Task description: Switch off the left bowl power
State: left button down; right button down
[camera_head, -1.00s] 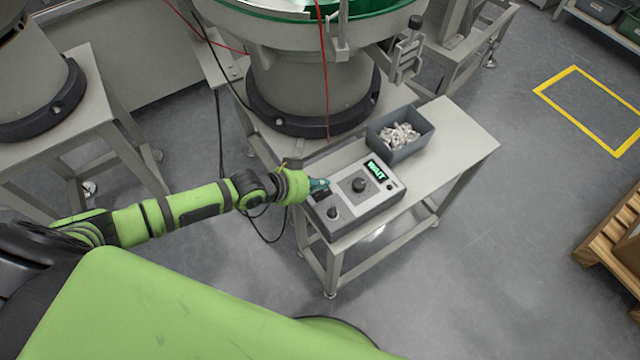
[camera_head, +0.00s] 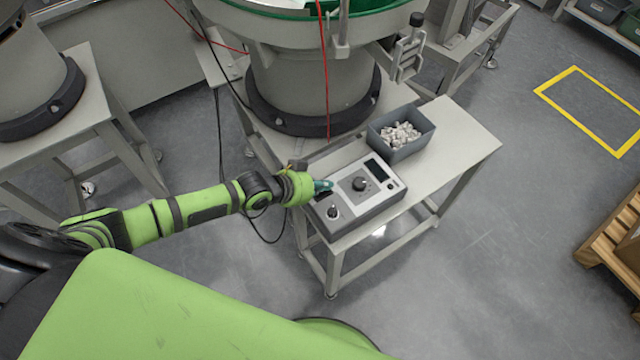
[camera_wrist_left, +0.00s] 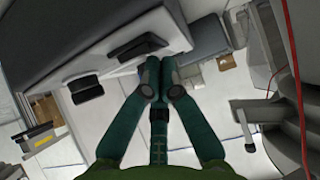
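The bowl's control box (camera_head: 350,210) lies on the bench below the bowl feeder (camera_head: 310,80). It has a large dark knob (camera_head: 360,184), a smaller knob (camera_head: 333,212) and a dark, blank display (camera_head: 377,169). My left gripper (camera_head: 323,186) is over the upper left part of the box, where a small black switch (camera_head: 322,195) is partly hidden. In the left wrist view its two teal fingers (camera_wrist_left: 162,66) come together at the tips, with nothing seen between them. Whether they touch the switch I cannot tell. My right gripper is not in view.
A grey bin (camera_head: 402,148) of small pale parts stands behind the box. A red cable (camera_head: 325,85) hangs in front of the bowl. The bench's right part (camera_head: 462,135) is clear. Another bench (camera_head: 85,115) stands at left.

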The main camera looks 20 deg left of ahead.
pick_arm(q)
jog(key=shift+s+a, duration=0.1)
jog(key=shift+s+a+f, duration=0.1)
jog(key=shift+s+a, duration=0.35)
jog(key=shift+s, duration=0.15)
jog(key=shift+p, duration=0.35)
jog(key=r+p, duration=0.4)
jog(key=r, duration=0.1)
jog(key=shift+w+d+r+p, duration=0.1)
jog(key=shift+w+d+p, duration=0.15)
jog(key=shift+w+p, duration=0.1)
jog(key=r+v, duration=0.1)
jog(key=v, duration=0.8)
jog(key=shift+w+d+r+b, duration=0.25)
jog(key=shift+w+d+b, duration=0.1)
jog(key=shift+w+b, duration=0.1)
